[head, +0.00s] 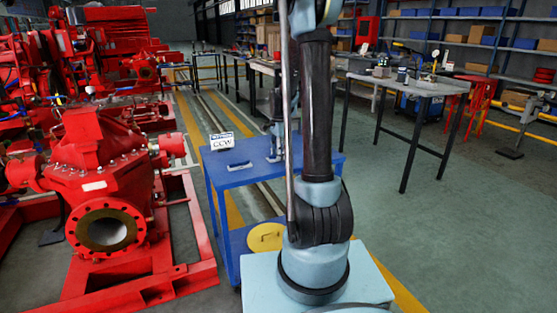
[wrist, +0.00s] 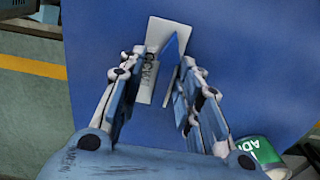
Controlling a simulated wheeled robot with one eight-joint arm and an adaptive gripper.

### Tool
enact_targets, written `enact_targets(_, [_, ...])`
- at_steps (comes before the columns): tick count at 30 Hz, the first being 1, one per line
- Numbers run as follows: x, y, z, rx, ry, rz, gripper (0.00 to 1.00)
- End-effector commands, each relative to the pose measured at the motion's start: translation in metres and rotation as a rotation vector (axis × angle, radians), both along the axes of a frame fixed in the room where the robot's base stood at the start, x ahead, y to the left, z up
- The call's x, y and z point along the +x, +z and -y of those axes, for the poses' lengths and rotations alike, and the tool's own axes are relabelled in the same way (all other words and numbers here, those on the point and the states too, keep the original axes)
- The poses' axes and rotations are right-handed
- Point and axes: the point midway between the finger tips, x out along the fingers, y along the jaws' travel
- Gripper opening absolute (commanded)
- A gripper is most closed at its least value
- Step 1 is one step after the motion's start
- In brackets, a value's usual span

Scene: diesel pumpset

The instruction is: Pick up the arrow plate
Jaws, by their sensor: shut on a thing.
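In the wrist view, a white plate (wrist: 147,78) with dark lettering that looks like CCW and a blue mark sits between the two fingers of my gripper (wrist: 162,90). My gripper is shut on it, above a blue surface. In the head view, my gripper (head: 275,125) is low over the blue cart, partly behind my arm, and its fingertips are hard to make out. A white sign (head: 222,141) reading CCW stands at the cart's far left. I cannot tell whether it is the same plate.
The blue cart (head: 225,178) holds a small grey handle-like piece (head: 240,166). A green-labelled can (wrist: 259,149) is close to the right finger. A yellow disc (head: 265,237) is on the lower shelf. A red pump (head: 100,175) stands left; a workbench (head: 425,85) stands right.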

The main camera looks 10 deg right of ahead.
Motion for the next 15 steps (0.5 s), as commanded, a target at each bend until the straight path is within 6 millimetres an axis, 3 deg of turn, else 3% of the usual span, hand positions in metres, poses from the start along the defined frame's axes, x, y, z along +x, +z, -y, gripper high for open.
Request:
enact_targets(8, [-0.002, -0.001, 0.000, -0.001, 0.000, -0.003, 0.07])
enact_targets(9, [-0.002, 0.000, 0.000, -0.001, 0.000, -0.003, 0.03])
enact_targets(15, [-0.002, 0.021, 0.000, -0.001, 0.000, -0.002, 0.00])
